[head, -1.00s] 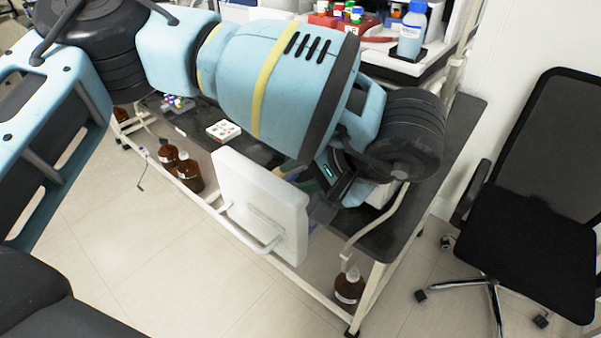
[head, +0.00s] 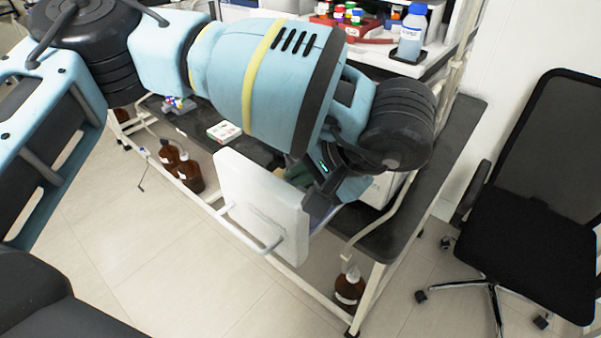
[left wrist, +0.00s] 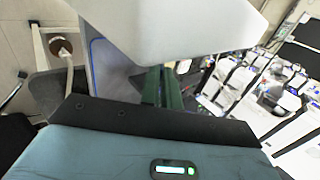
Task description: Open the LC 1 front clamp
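A white panel with a bar handle, which I take to be the front clamp (head: 262,200), stands upright at the front edge of the dark bench. Its white surface also fills the top of the left wrist view (left wrist: 170,25). My left gripper (head: 318,203) is close against the panel's right edge, partly behind it. Its fingertips are mostly hidden, so I cannot tell whether they are open, shut or touching the panel. A green ribbed part (left wrist: 165,88) shows beyond the dark gripper body in the left wrist view. My right gripper is out of view.
Brown bottles (head: 182,168) stand low at the left, with another brown bottle (head: 349,288) below the bench end. A blue-capped bottle (head: 411,32) stands on the upper shelf. A black chair (head: 530,200) is at the right. The tiled floor in front is clear.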

